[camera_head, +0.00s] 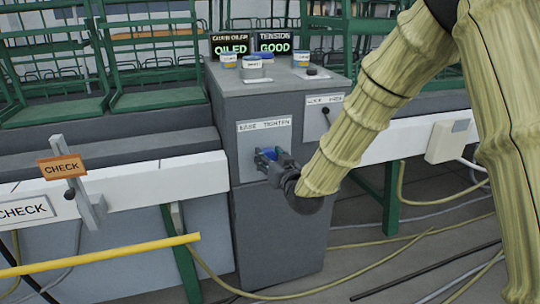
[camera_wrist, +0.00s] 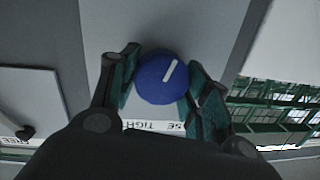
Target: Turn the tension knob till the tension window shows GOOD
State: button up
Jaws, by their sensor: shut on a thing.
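The blue tension knob (camera_wrist: 160,80) with a white pointer line sits on a pale panel on the grey cabinet's front. In the head view the panel label (camera_head: 264,125) reads "EASE TIGHTEN", its first letters hard to read. My gripper (camera_wrist: 160,88) is shut on the knob, one finger on each side; in the head view my gripper (camera_head: 268,158) hides most of the knob. In the wrist view the white line slants up to the right. The tension window (camera_head: 276,42) on top of the cabinet shows GOOD in green letters.
A second window (camera_head: 231,46) shows OILED. A small black knob (camera_head: 325,110) sits right of the panel. An orange CHECK sign (camera_head: 62,167) and a yellow bar (camera_head: 100,255) are at left.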

dwell(0.5)
jog(key=o, duration=1)
jog(key=v, duration=1.2)
